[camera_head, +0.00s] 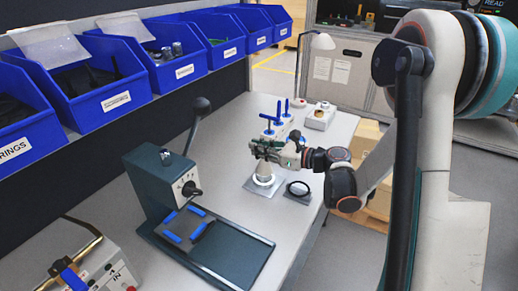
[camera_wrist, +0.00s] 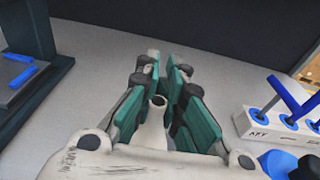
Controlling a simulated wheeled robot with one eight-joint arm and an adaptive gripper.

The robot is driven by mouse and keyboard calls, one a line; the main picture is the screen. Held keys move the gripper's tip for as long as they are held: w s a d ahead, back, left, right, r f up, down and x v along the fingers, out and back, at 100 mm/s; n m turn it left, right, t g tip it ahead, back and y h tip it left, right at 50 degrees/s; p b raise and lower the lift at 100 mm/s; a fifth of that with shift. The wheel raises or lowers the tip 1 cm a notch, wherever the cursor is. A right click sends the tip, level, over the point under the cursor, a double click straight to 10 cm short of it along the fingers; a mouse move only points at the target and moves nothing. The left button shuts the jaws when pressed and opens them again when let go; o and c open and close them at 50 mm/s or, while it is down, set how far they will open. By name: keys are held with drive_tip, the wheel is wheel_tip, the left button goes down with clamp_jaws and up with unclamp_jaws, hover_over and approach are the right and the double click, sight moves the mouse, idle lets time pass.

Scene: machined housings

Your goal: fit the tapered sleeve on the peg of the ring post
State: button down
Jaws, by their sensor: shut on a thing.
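My gripper (camera_head: 268,150) is over the right part of the bench, its fingers closed around a pale tapered sleeve. In the wrist view the sleeve (camera_wrist: 157,122) stands between the teal finger pads of my gripper (camera_wrist: 160,92), with a dark hole at its narrow end. In the head view a white round stepped piece (camera_head: 263,181) shows directly below the fingers, on a light grey mat. It may be the ring post, the lower sleeve, or both. The peg is hidden, and I cannot tell whether the sleeve is around it.
A white block with blue-handled pieces (camera_head: 276,124) stands behind my gripper. A dark green lever press (camera_head: 160,190) stands to the left. Blue bins (camera_head: 100,90) line the back.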

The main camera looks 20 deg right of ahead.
drive_tip(key=shift+f, duration=0.1)
drive_tip(key=c, duration=1.6)
unclamp_jaws()
drive_tip(key=shift+o, duration=0.2)
drive_tip(key=v, duration=1.2)
drive_tip(key=shift+a, duration=0.1)
